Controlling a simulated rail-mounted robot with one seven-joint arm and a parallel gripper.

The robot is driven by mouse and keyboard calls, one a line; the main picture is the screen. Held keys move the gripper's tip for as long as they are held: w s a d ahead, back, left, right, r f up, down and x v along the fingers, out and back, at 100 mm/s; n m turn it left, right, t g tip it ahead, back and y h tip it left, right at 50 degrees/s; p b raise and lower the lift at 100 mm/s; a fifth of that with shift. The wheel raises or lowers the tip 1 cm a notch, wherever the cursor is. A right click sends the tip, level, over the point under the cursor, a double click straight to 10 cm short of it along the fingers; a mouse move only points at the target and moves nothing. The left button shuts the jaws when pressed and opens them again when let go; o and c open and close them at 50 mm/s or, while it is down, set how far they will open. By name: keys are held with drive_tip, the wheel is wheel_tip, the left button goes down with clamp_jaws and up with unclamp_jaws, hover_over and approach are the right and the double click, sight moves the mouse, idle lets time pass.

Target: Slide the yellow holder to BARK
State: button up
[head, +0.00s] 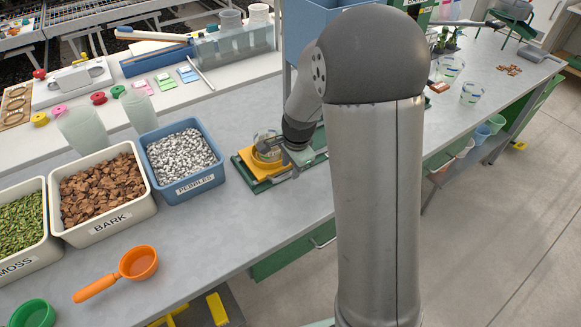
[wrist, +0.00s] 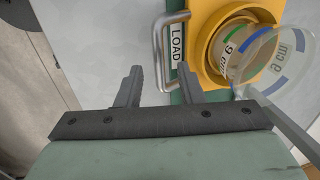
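The yellow holder (head: 264,167) sits on a green base (head: 246,176) right of the PEBBLES bin in the head view. In the wrist view the yellow holder (wrist: 205,72) has a round ring with a clear pot (wrist: 240,50) in it, marked 9 cm with blue and green bands. A metal handle (wrist: 158,50) is beside the holder, next to a LOAD label (wrist: 176,42). My gripper (wrist: 159,72) is open, its fingers on either side of the handle's bar in the picture; I cannot tell if they touch it. A bin labelled BARK (head: 110,222) holds brown chips.
The PEBBLES bin (head: 195,185) stands between the BARK bin and the holder. A MOSS bin (head: 19,265) is at the far left. An orange scoop (head: 97,289) lies in front of the bins. My arm hides part of the bench and green base.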

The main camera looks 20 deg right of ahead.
drive_tip(key=shift+w+a+f, duration=0.1)
drive_tip(key=shift+f, duration=0.8)
